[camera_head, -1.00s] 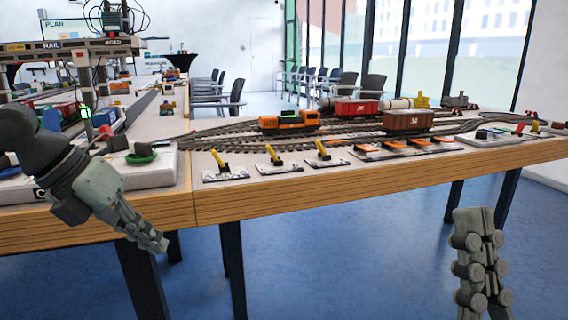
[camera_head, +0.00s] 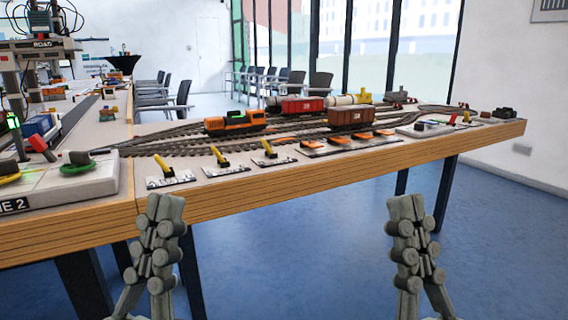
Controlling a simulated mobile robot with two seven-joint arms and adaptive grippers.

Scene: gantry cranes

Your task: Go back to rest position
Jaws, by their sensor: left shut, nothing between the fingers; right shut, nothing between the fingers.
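My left gripper (camera_head: 165,207) is shut and empty. It points up in front of the table's front edge, at the lower left of the head view. My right gripper (camera_head: 406,208) is shut and empty. It points up over the blue floor, below and in front of the table edge at the lower right. Both grippers stand nearly upright, side by side and wide apart, and neither is seen holding anything.
The wooden-edged table (camera_head: 250,195) crosses the view with model tracks, an orange locomotive (camera_head: 236,122), a brown wagon (camera_head: 352,119) and yellow levers (camera_head: 219,157). A control panel (camera_head: 70,185) and the gantry crane (camera_head: 40,50) are at left. Blue floor (camera_head: 330,260) is open between the grippers.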

